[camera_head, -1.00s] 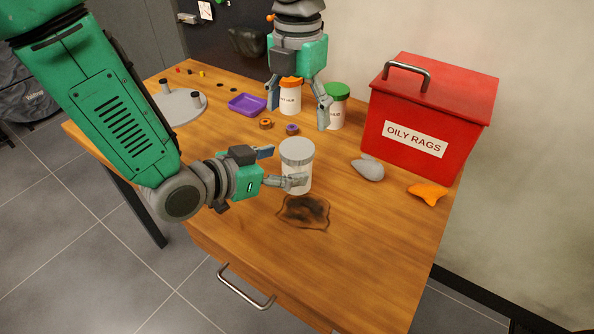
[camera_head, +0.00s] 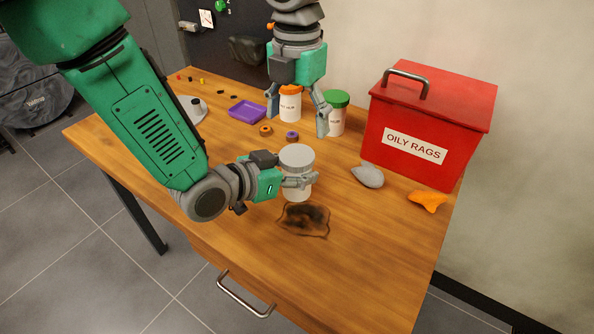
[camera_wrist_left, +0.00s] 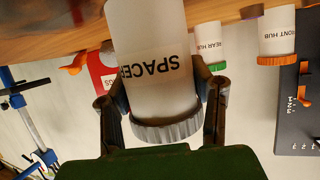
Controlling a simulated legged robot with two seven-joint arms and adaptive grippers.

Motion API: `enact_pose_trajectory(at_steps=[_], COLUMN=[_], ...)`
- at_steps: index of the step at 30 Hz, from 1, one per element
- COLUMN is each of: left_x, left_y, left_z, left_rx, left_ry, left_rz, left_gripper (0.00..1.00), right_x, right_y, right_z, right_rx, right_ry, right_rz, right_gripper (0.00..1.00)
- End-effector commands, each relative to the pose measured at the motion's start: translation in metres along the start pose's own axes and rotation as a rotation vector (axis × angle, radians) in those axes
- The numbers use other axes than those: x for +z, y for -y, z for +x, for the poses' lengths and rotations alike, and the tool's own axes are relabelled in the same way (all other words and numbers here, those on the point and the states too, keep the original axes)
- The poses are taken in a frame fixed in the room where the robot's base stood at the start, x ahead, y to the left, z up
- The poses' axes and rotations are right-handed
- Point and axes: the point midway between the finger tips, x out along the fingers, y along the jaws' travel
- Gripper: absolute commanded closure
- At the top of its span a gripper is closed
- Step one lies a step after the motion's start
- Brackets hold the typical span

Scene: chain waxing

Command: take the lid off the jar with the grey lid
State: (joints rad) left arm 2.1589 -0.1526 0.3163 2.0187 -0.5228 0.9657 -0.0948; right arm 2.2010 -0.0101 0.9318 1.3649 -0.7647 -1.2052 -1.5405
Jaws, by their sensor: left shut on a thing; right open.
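The jar with the grey lid (camera_head: 298,190) stands upright on the table, left of the red box. Its grey lid (camera_head: 296,157) is on it. In the left wrist view the white jar (camera_wrist_left: 150,60) appears upside down, with "SPACE" readable and the ribbed lid (camera_wrist_left: 168,131) nearest my palm. My left gripper (camera_head: 300,180) is shut on the jar from the left, fingers on both sides near where lid and body meet; exact contact is hard to see. My right gripper (camera_head: 297,116) is open and empty, pointing down near the orange-lidded jar (camera_head: 290,107).
A green-lidded jar (camera_head: 336,117) stands at the back beside the red OILY RAGS box (camera_head: 432,120). A grey object (camera_head: 368,176) and an orange piece (camera_head: 427,200) lie at right. A purple tray (camera_head: 247,111) and small rings sit behind.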

Motion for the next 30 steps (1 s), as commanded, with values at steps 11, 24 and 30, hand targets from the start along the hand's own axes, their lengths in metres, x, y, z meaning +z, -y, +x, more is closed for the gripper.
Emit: enact_pose_trajectory(at_steps=[11, 24, 30], left_x=[0.0, 0.0, 0.0], left_y=[-0.0001, 0.0, 0.0], left_z=[-0.0002, -0.0001, -0.0001], left_rx=[0.0, 0.0, 0.0], left_ry=[0.0, 0.0, 0.0], left_rz=[0.0, 0.0, 0.0], left_gripper=[1.0, 1.0, 1.0], right_x=[-0.0019, -0.0038, -0.0034], right_y=[0.0002, 0.0001, 0.0002], right_z=[0.0013, 0.0021, 0.0023], right_rx=[-0.006, -0.013, -0.013], right_ry=[-0.001, 0.003, 0.007], right_rz=[0.564, 1.6, 2.073], right_gripper=[0.25, 0.25, 0.25])
